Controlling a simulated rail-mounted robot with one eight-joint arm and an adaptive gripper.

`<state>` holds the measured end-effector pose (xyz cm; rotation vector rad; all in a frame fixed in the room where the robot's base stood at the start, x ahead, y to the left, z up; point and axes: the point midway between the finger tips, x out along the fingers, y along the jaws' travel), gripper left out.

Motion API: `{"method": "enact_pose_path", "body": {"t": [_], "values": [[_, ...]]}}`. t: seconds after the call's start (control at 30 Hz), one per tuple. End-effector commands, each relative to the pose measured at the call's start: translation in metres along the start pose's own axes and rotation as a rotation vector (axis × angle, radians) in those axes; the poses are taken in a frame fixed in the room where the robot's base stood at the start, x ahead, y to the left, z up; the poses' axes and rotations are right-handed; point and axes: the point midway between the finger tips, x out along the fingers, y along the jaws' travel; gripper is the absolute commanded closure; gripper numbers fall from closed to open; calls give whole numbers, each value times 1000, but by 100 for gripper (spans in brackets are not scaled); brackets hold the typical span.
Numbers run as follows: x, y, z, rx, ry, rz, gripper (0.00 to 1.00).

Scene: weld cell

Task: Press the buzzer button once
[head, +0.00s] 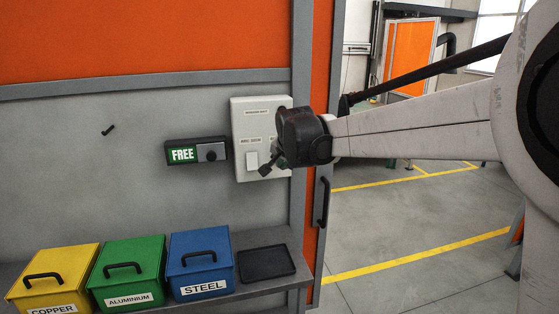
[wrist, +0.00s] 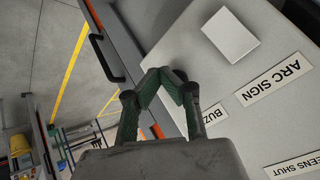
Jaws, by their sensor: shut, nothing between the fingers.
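A pale grey control panel (head: 246,113) is fixed to the wall beside the orange-edged post. In the wrist view the panel (wrist: 180,45) fills the right side, with the labels ARC SIGN (wrist: 274,80) and a partly covered BUZZ... (wrist: 215,114). A white rocker (wrist: 230,33) sits by the ARC SIGN label; it also shows in the head view (head: 252,160). I cannot see the buzzer button; my gripper seems to hide it. My gripper (head: 267,170) is in front of the panel's lower right part. In the wrist view its fingertips (wrist: 170,74) meet, empty. Contact with the panel cannot be told.
A dark box with a lit FREE sign (head: 183,155) is left of the panel. Yellow (head: 80,262), green (head: 125,255) and blue (head: 200,243) bins and a black tray (head: 266,262) stand on the shelf below. A door handle (head: 323,202) is at the right. Open floor lies beyond.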

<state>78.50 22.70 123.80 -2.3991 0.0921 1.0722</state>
Motion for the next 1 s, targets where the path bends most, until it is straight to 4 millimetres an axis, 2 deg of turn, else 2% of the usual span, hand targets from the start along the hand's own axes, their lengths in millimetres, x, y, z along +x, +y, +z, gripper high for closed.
{"method": "enact_pose_path", "body": {"t": [0.33,0.8,1.0], "values": [[-2,1,1,0,0,0,100],[-29,21,21,0,0,0,100],[-35,25,25,0,0,0,100]]}}
